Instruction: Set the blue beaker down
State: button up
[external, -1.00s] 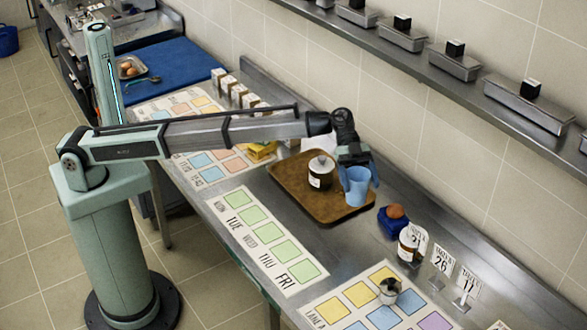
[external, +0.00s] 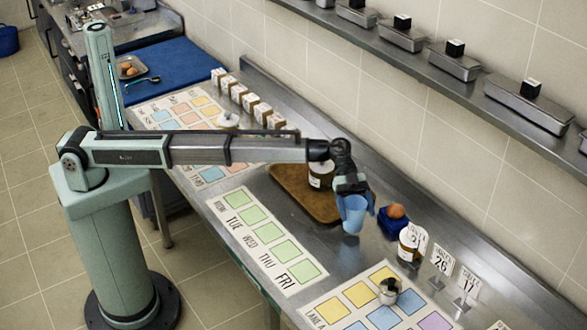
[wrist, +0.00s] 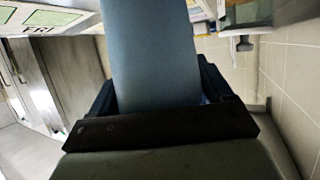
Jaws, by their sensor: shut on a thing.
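The light-blue beaker (external: 353,214) is upright in my gripper (external: 353,188), in the external view. The gripper is shut on its upper part. The beaker is just off the front right edge of the brown tray (external: 318,210), over bare steel counter; I cannot tell whether its base touches the counter. In the wrist view the beaker (wrist: 150,55) fills the middle between the dark fingers, and its base is hidden.
A brown jar with a white label (external: 320,174) stands on the tray, partly behind my arm. A blue holder with a brown egg (external: 396,211) is close on the right. A white-labelled jar (external: 409,242) and number cards stand further right. Bare counter lies in front.

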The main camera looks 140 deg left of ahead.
aim_at(351, 199)
jog(key=shift+f, duration=1.35)
jog(key=shift+f, duration=0.1)
jog(key=o, duration=0.9)
jog(key=shift+o, duration=0.2)
jog(key=shift+s+r, duration=0.15)
jog(key=shift+r, duration=0.05)
jog(key=shift+v, duration=3.6)
jog(key=shift+a, duration=0.1)
